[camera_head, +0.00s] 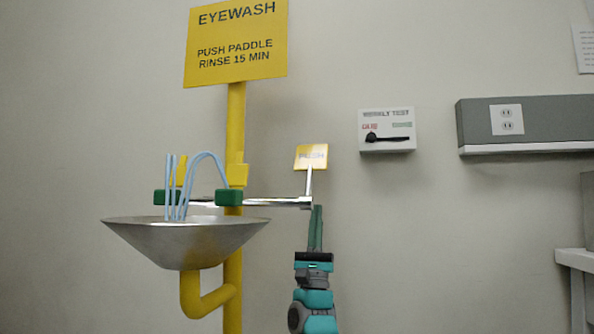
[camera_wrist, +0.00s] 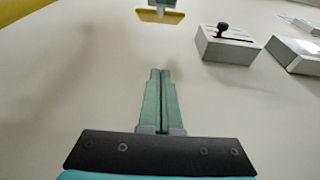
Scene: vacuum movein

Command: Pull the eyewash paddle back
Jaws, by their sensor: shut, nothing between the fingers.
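The eyewash paddle (camera_head: 311,157) is a small yellow plate marked PUSH, on a metal lever at the right end of the horizontal pipe (camera_head: 275,202). Blue water streams (camera_head: 180,190) arc above the steel bowl (camera_head: 185,240), between the green spray heads. My gripper (camera_head: 316,208) points up just below the lever joint, with its green fingers together and empty. Whether the fingertips touch the pipe end, I cannot tell. In the wrist view the paddle (camera_wrist: 160,15) shows at the top, beyond and apart from the closed fingers (camera_wrist: 160,72).
A yellow EYEWASH sign (camera_head: 236,42) tops the yellow post (camera_head: 236,120). On the wall to the right are a white WEEKLY TEST box (camera_head: 387,130) with a black lever and a grey outlet panel (camera_head: 540,122). A white table (camera_head: 575,258) stands at the right edge. The wall between is bare.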

